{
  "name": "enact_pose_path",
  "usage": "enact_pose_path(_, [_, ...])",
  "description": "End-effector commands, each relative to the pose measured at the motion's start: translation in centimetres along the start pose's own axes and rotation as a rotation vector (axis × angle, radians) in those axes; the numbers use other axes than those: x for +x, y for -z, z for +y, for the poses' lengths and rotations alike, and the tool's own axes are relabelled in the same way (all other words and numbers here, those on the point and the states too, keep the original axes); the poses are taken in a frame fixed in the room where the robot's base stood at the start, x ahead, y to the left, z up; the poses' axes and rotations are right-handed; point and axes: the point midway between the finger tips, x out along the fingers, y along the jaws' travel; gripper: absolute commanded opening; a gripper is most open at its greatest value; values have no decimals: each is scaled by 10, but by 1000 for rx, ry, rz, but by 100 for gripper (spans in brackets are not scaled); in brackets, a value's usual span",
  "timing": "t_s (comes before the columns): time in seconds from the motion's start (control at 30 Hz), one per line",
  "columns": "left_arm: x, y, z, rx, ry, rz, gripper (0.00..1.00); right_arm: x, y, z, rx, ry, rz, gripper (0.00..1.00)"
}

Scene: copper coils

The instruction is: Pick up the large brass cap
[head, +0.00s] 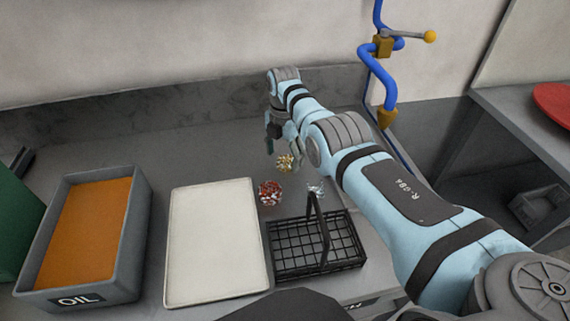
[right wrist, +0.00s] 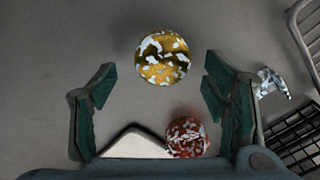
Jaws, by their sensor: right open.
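The brass cap (head: 284,163) is a small yellow-gold round piece with white patches, lying on the grey counter. In the right wrist view the cap (right wrist: 162,56) lies ahead of the fingertips, near the midline between them and apart from both. My right gripper (head: 273,146) is above the counter just behind the cap in the head view. In its wrist view the right gripper (right wrist: 157,82) has its two green-padded fingers wide apart with nothing held. My left gripper is not in view.
A red and white round piece (head: 270,192) and a silvery piece (head: 316,189) lie near the cap. A black wire basket (head: 318,262) with an upright handle, a white tray (head: 170,230) and an oil bin (head: 132,235) stand in front. The counter behind the tray is clear.

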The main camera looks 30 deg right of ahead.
Motion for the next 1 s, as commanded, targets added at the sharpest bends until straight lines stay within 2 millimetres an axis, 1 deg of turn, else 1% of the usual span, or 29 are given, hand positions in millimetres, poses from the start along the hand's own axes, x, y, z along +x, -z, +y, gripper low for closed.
enact_pose_path(0.03, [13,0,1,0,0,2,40,15,-1,0,1,0,-1,69])
enact_pose_path(0.07, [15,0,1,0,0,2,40,18,-1,0,2,0,-1,69])
enact_pose_path(0.27, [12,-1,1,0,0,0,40,15,-2,-1,2,-1,-2,69])
enact_pose_path(0.5, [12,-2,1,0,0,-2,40,15,-2,-1,3,-1,-2,30])
enact_pose_path(0.6, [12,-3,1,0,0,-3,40,14,-2,-1,3,-1,-2,16])
enact_pose_path(0.87, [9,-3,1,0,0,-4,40,12,-2,-1,3,-2,-2,16])
enact_pose_path(0.97, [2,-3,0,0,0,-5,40,2,-2,0,3,-3,-3,16])
enact_pose_path(1.0, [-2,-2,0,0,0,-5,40,-4,-2,0,3,-3,-3,16])
